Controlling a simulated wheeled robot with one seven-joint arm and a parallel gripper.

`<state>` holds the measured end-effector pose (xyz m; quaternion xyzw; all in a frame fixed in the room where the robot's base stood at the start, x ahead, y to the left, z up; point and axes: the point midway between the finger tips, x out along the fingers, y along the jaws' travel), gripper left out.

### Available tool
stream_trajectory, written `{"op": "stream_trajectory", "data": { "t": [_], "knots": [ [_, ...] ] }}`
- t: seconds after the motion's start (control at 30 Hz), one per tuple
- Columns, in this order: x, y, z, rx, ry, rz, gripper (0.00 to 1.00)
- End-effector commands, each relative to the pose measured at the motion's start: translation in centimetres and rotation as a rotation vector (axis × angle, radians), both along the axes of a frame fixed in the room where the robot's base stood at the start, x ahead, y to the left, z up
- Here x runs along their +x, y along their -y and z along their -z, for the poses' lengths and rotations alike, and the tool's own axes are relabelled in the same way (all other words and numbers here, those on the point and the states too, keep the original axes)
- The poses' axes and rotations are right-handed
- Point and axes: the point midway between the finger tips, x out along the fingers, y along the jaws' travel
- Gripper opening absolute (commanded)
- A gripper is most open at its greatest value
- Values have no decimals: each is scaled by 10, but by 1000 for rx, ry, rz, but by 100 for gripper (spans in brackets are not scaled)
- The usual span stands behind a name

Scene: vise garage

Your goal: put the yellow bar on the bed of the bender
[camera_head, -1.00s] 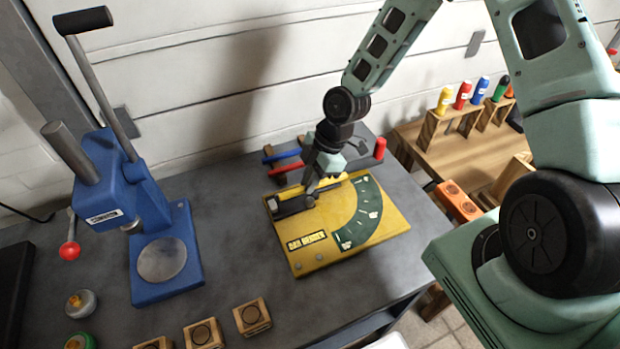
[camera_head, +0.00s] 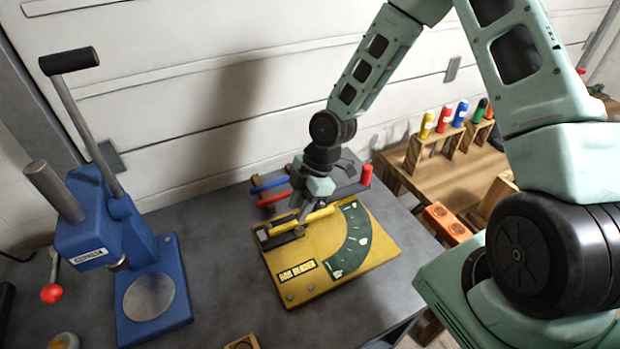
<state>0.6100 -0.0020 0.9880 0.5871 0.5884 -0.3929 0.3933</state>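The yellow bar (camera_head: 319,213) lies along the back edge of the bender, beside the dark bed block (camera_head: 281,239). The bender is a yellow plate (camera_head: 345,277) with a green scale and a label, on the grey bench. My gripper (camera_head: 303,216) points down at the bar, with its fingertips at the bar's middle, near a small round post (camera_head: 299,231). The fingers are small and partly merged with the bar, so I cannot tell whether they grip it. I cannot tell whether the bar rests fully on the bed.
A blue bar (camera_head: 269,185) and a red bar (camera_head: 272,199) lie on a rack behind the bender. A red cylinder (camera_head: 366,175) stands right of them. A blue press (camera_head: 150,265) stands at left. A wooden side table (camera_head: 455,168) holds several coloured bottles. Grey bench between press and bender is clear.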

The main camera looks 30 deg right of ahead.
Motion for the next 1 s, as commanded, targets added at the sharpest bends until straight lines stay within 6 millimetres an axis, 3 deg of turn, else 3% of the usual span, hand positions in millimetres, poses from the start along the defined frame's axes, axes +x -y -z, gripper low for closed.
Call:
{"op": "stream_trajectory", "data": {
  "t": [0.4, 0.63, 0.77, 1.0],
  "knots": [
    [1, 35, -76, -2, 4, 6, 34],
    [0, 42, -98, -3, 1, 3, 34],
    [-9, 33, -103, -34, -27, 17, 34],
    [-70, -12, -126, -229, -148, 202, 34]
  ]
}}
